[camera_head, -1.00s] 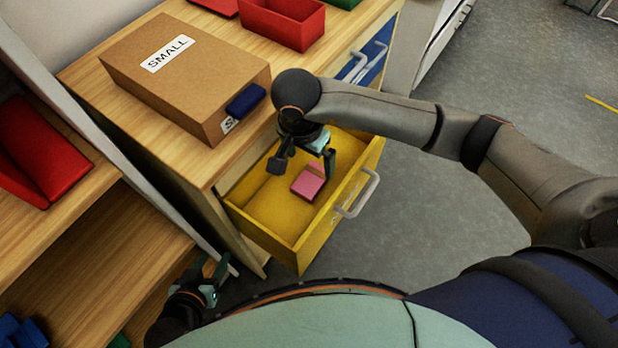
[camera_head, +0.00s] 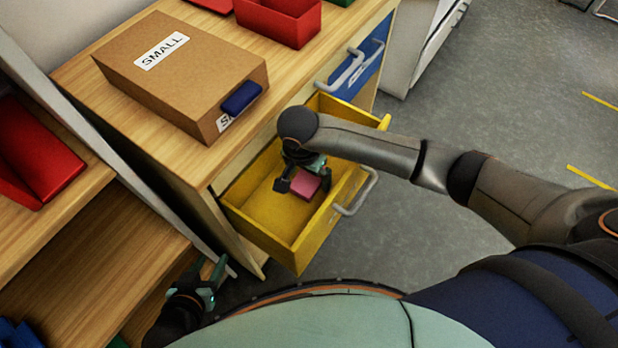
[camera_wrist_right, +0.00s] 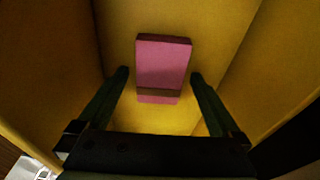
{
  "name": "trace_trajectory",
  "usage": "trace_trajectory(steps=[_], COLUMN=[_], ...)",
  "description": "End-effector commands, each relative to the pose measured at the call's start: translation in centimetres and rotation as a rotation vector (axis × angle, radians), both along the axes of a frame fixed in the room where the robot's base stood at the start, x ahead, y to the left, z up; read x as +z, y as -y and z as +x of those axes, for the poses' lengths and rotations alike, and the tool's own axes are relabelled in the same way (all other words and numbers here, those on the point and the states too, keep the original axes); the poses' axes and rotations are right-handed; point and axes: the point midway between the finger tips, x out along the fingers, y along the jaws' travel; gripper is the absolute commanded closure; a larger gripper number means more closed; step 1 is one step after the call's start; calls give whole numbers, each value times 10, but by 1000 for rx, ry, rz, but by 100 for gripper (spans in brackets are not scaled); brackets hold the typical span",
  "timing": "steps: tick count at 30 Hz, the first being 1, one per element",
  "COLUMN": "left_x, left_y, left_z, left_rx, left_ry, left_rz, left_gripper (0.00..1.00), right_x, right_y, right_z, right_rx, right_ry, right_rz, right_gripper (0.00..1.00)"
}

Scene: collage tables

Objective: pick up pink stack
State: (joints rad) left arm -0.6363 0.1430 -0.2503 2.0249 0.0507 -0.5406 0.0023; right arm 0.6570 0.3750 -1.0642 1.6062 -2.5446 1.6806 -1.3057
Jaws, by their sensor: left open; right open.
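The pink stack (camera_head: 307,183) lies in the open yellow drawer (camera_head: 268,208). In the right wrist view the pink stack (camera_wrist_right: 162,62) is a pink block with a brown band near its lower end. My right gripper (camera_head: 305,186) reaches down into the drawer over the stack and partly hides it in the head view. In the right wrist view my right gripper (camera_wrist_right: 160,77) is open, with one finger on each side of the stack's lower part; I cannot tell how far above it they are. My left gripper (camera_head: 217,275) is open and empty, low beside the shelf.
A cardboard box marked SMALL (camera_head: 180,75) with a blue piece (camera_head: 241,97) at its edge sits on the wooden top. A red bin (camera_head: 278,20) stands behind. A closed blue drawer (camera_head: 362,65) is beyond the yellow one. Drawer walls surround my right gripper.

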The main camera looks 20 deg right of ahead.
Motion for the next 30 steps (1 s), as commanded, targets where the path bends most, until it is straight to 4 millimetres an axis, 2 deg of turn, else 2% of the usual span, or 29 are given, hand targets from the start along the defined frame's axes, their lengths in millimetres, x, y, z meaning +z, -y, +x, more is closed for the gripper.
trace_trajectory(steps=[2,23,30], left_x=[1,1,0], left_y=[0,0,0], left_z=[0,0,-1], left_rx=[0,0,0], left_ry=[1,2,-2], left_rz=[0,-1,1], left_gripper=[50,50,50], right_x=[0,1,2], right_y=[0,0,0], right_z=[0,0,0], right_rx=[0,0,0], right_ry=[1,0,2], right_rz=[1,1,1], right_gripper=[6,84,86])
